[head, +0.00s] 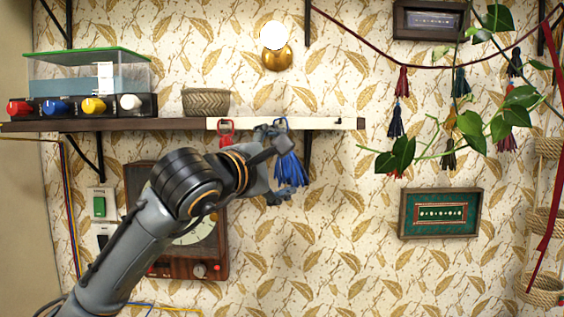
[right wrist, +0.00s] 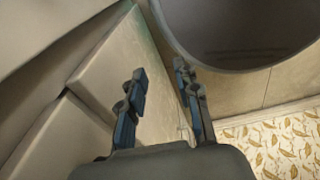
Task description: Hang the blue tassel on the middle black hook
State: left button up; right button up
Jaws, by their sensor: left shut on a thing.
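The blue tassel (head: 291,170) is in the head view, in front of the shelf's right part. Its strands hang down and its loop (head: 281,125) reaches up over the white strip (head: 318,123) on the shelf's front edge. My left gripper (head: 272,165) is shut on the blue tassel, just below the strip. I cannot tell whether the loop is around a hook; the middle hook is hidden behind the loop and gripper. A small black hook (head: 338,121) shows at the strip's right. My right gripper (right wrist: 162,98) is open and empty.
A clock-like wooden box (head: 190,262) is behind my left arm. A garland (head: 403,82) with several tassels and a leafy vine hang right.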

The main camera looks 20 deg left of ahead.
pick_arm(q)
jog(key=o, duration=1.2)
jog(key=shift+s, duration=0.1)
